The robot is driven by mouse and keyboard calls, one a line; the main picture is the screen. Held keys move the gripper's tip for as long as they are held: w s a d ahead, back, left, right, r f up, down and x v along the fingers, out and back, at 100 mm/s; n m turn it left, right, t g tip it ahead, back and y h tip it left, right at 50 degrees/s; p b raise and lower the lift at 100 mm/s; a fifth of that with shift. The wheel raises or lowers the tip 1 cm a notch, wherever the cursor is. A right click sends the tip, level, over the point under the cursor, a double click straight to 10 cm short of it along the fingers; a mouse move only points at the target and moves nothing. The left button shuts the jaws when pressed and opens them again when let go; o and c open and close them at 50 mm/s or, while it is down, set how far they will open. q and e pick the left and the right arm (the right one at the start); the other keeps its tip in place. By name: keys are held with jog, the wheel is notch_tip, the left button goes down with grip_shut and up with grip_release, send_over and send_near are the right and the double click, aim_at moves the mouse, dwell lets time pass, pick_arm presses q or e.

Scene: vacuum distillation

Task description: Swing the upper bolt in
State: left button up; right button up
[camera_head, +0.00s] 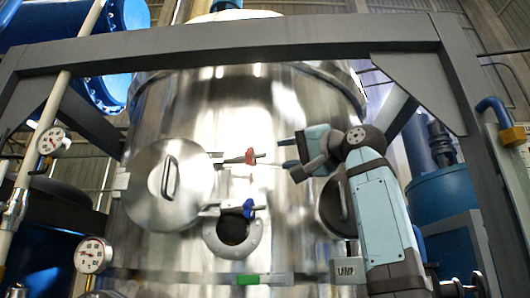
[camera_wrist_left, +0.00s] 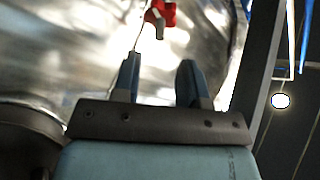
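The upper bolt has a red knob (camera_head: 250,156) on a thin rod pointing right from the steel vessel's front. The red knob also shows at the top of the left wrist view (camera_wrist_left: 160,14). Below it is a second bolt with a blue knob (camera_head: 248,209), just above a round port (camera_head: 232,230). A round steel cover with a handle (camera_head: 168,185) stands to the left of both bolts. My left gripper (camera_head: 287,153) is open and empty, a short way right of the red knob and apart from it. Its two fingers are spread in the left wrist view (camera_wrist_left: 160,62). My right gripper is not seen.
A grey frame (camera_head: 250,38) spans above the vessel (camera_head: 200,110), with posts at both sides. A round fitting (camera_head: 330,208) is partly hidden behind my arm. A LAMP box (camera_head: 346,270) and a green label (camera_head: 248,279) sit low. Gauges (camera_head: 93,255) are at left.

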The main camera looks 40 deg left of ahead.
aim_at(264, 155)
pick_arm(q)
jog(key=p+x, duration=0.1)
jog(key=x, duration=0.6)
jog(key=shift+a, duration=0.2)
grip_shut()
